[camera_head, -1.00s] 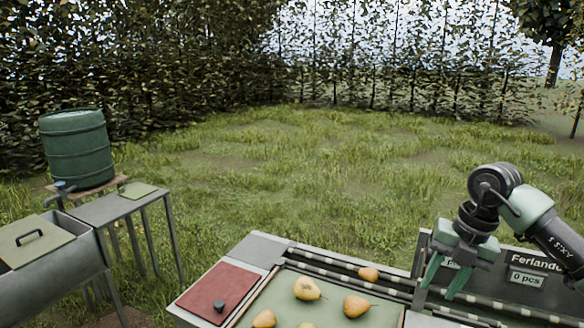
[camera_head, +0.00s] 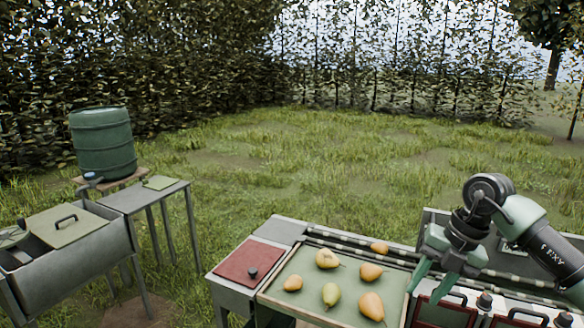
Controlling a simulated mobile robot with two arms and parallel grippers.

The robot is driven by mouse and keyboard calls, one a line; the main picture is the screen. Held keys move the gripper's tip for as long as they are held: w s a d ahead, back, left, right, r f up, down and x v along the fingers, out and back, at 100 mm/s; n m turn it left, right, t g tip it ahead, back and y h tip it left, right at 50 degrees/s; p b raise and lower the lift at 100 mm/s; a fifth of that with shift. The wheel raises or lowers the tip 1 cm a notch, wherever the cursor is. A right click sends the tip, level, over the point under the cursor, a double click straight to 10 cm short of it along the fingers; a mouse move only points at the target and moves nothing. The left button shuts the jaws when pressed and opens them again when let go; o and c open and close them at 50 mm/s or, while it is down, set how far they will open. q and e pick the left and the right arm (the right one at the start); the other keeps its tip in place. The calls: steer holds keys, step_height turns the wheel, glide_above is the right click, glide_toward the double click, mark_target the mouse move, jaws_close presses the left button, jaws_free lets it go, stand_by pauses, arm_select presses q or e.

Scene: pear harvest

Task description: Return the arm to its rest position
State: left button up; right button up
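My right arm comes in from the right, and its gripper (camera_head: 427,283) hangs with green fingers pointing down. The fingers are spread apart with nothing visible between them. It is over the right side of the green-lined tray (camera_head: 300,262), beside the dark panel. Several yellow pears lie on the tray, among them one at the back (camera_head: 327,258) and one at the front (camera_head: 371,305). Another pear (camera_head: 380,248) lies at the striped strip behind the tray. My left gripper is not in view.
A red board with a dark knob (camera_head: 250,262) is left of the tray. Red-topped bins with handles (camera_head: 445,312) are at the lower right. A grey trough (camera_head: 75,255), small table (camera_head: 145,195) and green barrel (camera_head: 103,142) stand left. Grass beyond is open.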

steer(key=w+a+f+m+t+y+b, duration=0.1)
steer(key=w+a+f+m+t+y, duration=0.3)
steer(key=a+f+y, duration=0.95)
steer(key=d+f+m+t+h+b, duration=0.15)
steer(key=f+m+t+h, duration=0.25)
steer(key=f+m, duration=0.55)
steer(key=d+f+m+t+h+p, duration=0.1)
steer(key=d+f+m+t+h, duration=0.3)
steer(key=f, duration=1.1)
steer(key=s+d+f+m+g+h+b, duration=0.1)
steer(key=s+d+f+m+g+h, duration=0.2)
steer(key=s+f, duration=0.8)
steer(key=s+d+f+m+g+h, duration=0.15)
steer(key=s+f+m+h, duration=0.3)
steer(key=s+f, duration=0.65)
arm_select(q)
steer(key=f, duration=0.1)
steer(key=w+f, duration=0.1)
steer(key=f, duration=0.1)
arm_select(e)
steer(key=s+f+m+g, duration=0.2)
steer(key=s+f, duration=0.3)
steer(key=s, duration=1)
steer(key=s+f+m+g+h, duration=0.1)
steer(key=s+f+g, duration=0.4)
steer(key=s, duration=1)
steer(key=shift+s+f+m, duration=0.3)
steer(key=shift+f+m, duration=0.1)
steer(key=shift+f, duration=0.1)
